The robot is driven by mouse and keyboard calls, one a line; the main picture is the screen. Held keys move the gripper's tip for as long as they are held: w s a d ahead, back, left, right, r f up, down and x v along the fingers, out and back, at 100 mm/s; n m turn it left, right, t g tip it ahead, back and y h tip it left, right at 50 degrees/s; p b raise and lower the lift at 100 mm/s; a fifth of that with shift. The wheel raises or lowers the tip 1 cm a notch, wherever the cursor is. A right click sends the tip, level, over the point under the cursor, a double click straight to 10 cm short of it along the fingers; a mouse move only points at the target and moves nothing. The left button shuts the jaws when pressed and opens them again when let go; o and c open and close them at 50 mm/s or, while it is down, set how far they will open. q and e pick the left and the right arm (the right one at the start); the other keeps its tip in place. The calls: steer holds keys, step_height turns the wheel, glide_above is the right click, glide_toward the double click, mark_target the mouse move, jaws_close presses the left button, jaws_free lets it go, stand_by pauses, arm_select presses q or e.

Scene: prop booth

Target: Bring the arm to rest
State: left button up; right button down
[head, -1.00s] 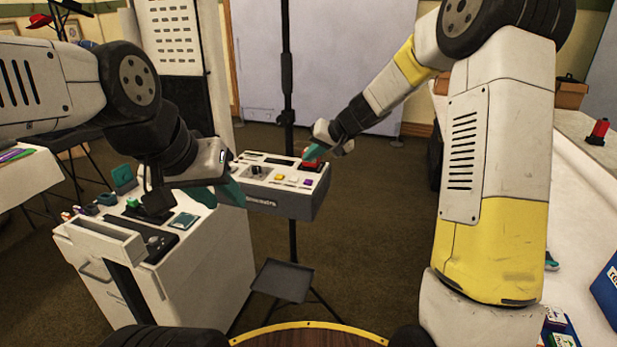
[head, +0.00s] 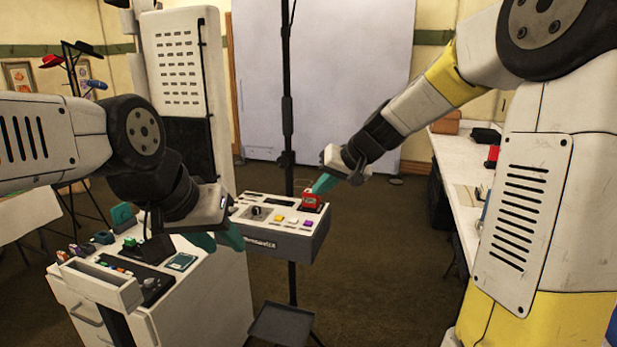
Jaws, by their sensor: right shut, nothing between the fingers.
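My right gripper (head: 322,184) is shut and empty. Its teal fingertips are just above and to the right of a red button block (head: 312,202) on the grey-white control box (head: 280,243). I cannot tell whether they touch it. My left gripper (head: 217,240) hangs at the left, between the control box and a white cabinet (head: 205,300). Its two teal fingertips show apart, with nothing seen between them. The dark wrist of the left arm hides part of the cabinet top.
The control box also carries a yellow button (head: 280,218) and a purple button (head: 308,223). A black stand pole (head: 288,120) rises behind it. A small dark tray (head: 281,325) is below. A white table (head: 455,170) stands at the right. The floor between is clear.

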steer(key=s+d+h, duration=0.1)
steer(key=s+d, duration=0.2)
steer(key=s, duration=0.5)
steer(key=s+d+r+h, duration=0.1)
steer(key=s+d, duration=0.3)
steer(key=s, duration=0.5)
steer(key=s+d+r+h, duration=0.1)
steer(key=s+d, duration=0.3)
steer(key=s, duration=0.5)
steer(key=shift+m+h, duration=0.3)
steer(key=shift+h, duration=0.2)
